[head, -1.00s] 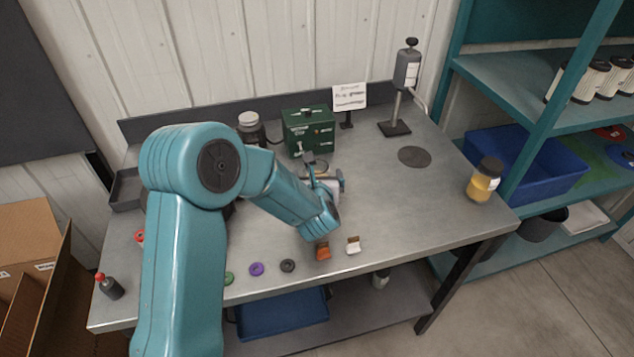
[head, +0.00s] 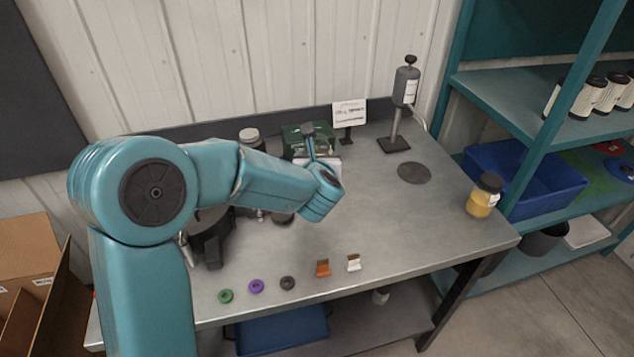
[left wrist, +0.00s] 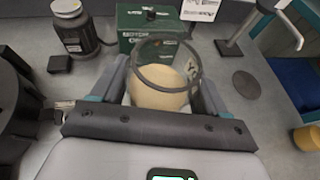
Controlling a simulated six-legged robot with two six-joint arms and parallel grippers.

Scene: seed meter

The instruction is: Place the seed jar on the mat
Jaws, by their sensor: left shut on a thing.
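The seed jar (left wrist: 160,97), a clear round jar with a dark rim and beige seeds inside, sits between the fingers of my left gripper (left wrist: 163,82) in the left wrist view. The gripper is shut on it. In the head view my left gripper (head: 318,150) is over the back middle of the bench, in front of the green box, and my arm hides most of the jar. The mat, a dark round disc (head: 414,173), lies bare on the bench to the right of the gripper. It also shows in the left wrist view (left wrist: 246,85). My right gripper is out of view.
A green box (left wrist: 150,35) and a dark jar with a pale lid (left wrist: 75,28) stand at the back. A grey dispenser on a stand (head: 398,110) is behind the mat. A yellow jar (head: 482,196) is near the right edge. Small discs and clips line the front.

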